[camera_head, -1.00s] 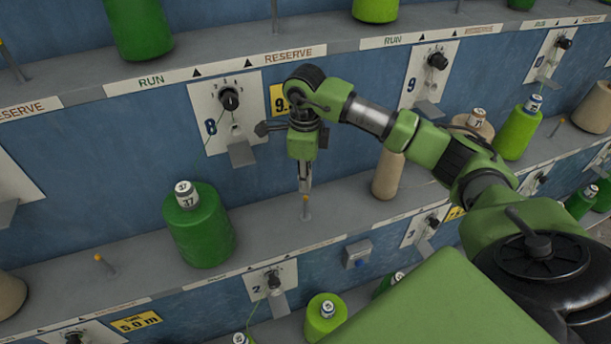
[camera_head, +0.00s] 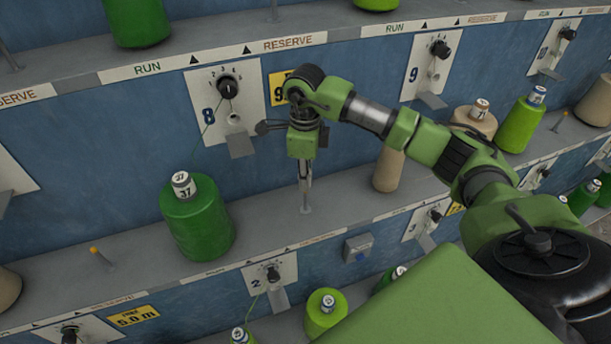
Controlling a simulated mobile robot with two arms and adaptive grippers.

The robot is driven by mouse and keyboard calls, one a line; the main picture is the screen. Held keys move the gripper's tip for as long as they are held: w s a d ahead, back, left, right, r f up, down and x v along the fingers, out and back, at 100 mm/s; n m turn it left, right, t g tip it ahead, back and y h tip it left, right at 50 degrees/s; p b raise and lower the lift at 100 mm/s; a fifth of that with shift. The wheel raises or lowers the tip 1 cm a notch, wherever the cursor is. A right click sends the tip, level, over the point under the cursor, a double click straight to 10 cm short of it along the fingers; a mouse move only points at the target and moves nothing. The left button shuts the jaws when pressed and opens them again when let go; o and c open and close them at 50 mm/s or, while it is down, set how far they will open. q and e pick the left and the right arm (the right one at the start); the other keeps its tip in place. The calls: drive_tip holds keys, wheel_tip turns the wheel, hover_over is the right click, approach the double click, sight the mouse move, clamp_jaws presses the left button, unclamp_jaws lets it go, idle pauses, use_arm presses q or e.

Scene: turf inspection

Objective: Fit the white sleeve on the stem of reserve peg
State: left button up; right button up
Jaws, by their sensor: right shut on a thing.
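My right gripper (camera_head: 304,184) points straight down at the middle shelf, shut on a small pale piece that I take to be the white sleeve; the fingers hide most of it. The reserve peg (camera_head: 305,209) stands upright on the shelf directly below the fingertips. Only the low part of its grey stem and its foot show; its orange tip is hidden at the fingers. I cannot tell how far the sleeve surrounds the stem. My left gripper is not in view.
A dark green yarn cone (camera_head: 197,215) stands left of the gripper, and a beige cone (camera_head: 388,170) stands to its right, partly behind my arm. Another orange-tipped peg (camera_head: 96,253) is at the left. Panel 8 (camera_head: 228,105) is on the blue wall behind.

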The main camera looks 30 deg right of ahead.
sight(306, 209)
drive_tip(key=shift+f+b, duration=4)
drive_tip(key=shift+f, duration=1.05)
drive_tip(key=o, duration=1)
drive_tip(key=shift+r, duration=0.1)
wheel_tip(306, 209, up, 12)
drive_tip(key=shift+s+a, duration=0.1)
